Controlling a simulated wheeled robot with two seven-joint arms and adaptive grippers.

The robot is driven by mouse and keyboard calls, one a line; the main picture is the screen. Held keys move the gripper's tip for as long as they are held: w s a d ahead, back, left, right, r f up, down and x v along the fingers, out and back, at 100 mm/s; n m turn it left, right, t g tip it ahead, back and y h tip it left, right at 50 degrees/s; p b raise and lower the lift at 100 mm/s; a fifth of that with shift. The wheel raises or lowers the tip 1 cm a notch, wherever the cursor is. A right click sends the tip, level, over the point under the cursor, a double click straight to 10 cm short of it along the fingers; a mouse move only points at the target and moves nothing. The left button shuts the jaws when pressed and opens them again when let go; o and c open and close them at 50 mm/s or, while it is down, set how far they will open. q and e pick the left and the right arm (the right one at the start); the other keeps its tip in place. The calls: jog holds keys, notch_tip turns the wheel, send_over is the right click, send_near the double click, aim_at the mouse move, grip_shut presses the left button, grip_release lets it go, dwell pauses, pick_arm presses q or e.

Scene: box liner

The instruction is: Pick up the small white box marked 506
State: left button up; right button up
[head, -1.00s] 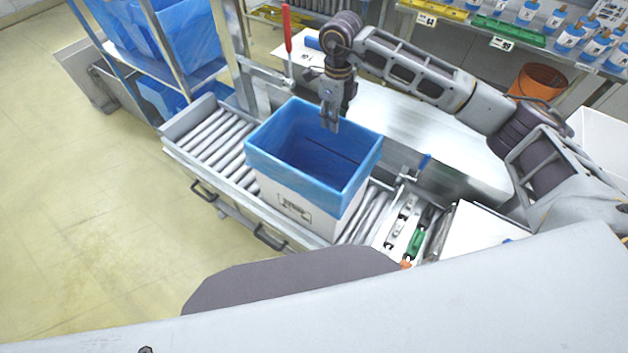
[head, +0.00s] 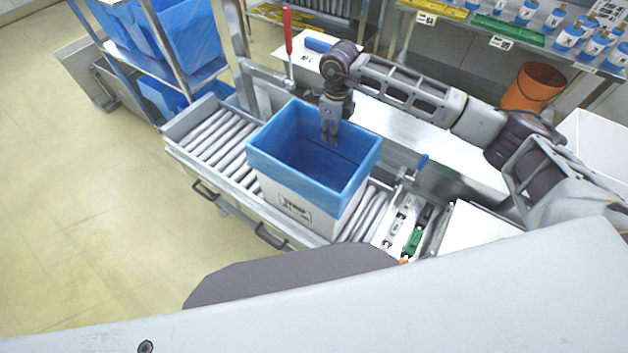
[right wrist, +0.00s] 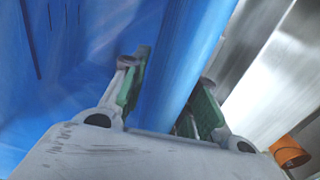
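A white box (head: 290,205) with a blue liner (head: 262,150) folded over its rim stands open on a roller conveyor. Its front has a black printed mark that I cannot read. I cannot make out a separate small white box marked 506. My right gripper (head: 330,136) points down at the box's back rim. In the right wrist view, its green-padded fingers (right wrist: 168,95) are apart, with the liner-covered rim (right wrist: 185,60) between them. I cannot tell whether they touch it. My left gripper is not in view.
Rollers (head: 215,140) lie left of the box. A metal bench (head: 430,140) is behind it. A red-handled clamp (head: 287,35) stands at the back, and a blue-handled one (head: 421,163) at right. An orange bucket (head: 535,87) stands far right. Floor at left is clear.

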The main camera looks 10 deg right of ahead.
grip_shut()
jog(key=shift+r, duration=0.15)
dwell(0.5)
jog(key=shift+r+b, duration=1.15)
jog(key=shift+r, duration=3.75)
